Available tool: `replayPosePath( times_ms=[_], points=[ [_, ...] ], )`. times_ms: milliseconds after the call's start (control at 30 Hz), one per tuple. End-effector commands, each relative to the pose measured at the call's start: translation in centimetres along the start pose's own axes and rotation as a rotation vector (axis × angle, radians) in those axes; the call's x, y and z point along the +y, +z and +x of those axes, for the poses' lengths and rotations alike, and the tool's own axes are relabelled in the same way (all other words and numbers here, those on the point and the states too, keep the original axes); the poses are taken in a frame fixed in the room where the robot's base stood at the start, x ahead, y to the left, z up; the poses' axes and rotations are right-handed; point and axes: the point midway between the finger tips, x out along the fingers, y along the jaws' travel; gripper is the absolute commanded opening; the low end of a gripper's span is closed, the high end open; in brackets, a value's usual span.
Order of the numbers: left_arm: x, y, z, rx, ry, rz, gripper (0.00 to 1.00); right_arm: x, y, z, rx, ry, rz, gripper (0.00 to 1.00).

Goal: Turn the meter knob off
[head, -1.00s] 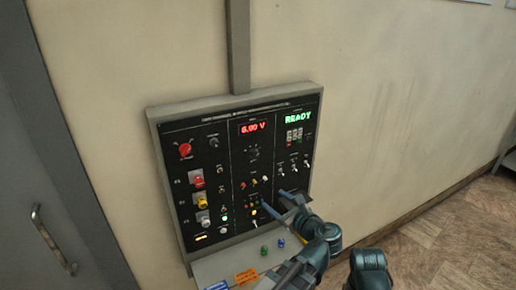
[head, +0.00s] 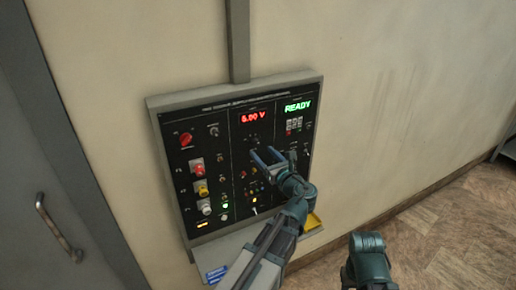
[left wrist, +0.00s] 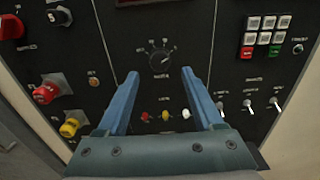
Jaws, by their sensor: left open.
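The black meter knob (left wrist: 160,61) sits in the upper middle of the panel in the left wrist view, with a dial scale around it. In the head view the knob (head: 254,141) is small and dark, below the red display. My left gripper (head: 264,154) is open and empty in front of the panel's middle column. In the left wrist view its two blue fingers (left wrist: 162,80) point up the panel, one to each side below the knob. The knob appears just beyond the gap between the tips; I see no contact. My right gripper is out of view.
The panel (head: 152,120) carries a red display (head: 253,117) reading about 6.00 V and a green READY sign (head: 298,106). Red and yellow plugs stick out at left. Coloured buttons (left wrist: 165,116) and toggle switches (left wrist: 249,104) lie close below and right.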

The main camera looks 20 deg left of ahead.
Motion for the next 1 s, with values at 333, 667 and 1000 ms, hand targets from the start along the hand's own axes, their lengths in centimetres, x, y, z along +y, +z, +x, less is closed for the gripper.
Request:
replayPosePath(
  times_ms=[333,667,1000],
  points=[
    [-0.1,0.0,4.2,0.000,-0.001,-0.001,0.68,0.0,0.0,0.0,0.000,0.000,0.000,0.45],
    [0.0,0.0,4.6,0.000,-0.001,-0.001,0.68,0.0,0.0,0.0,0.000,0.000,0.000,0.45],
    [0.0,0.0,4.6,0.000,-0.001,-0.001,0.18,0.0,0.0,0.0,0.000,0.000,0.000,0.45]
  ],
)
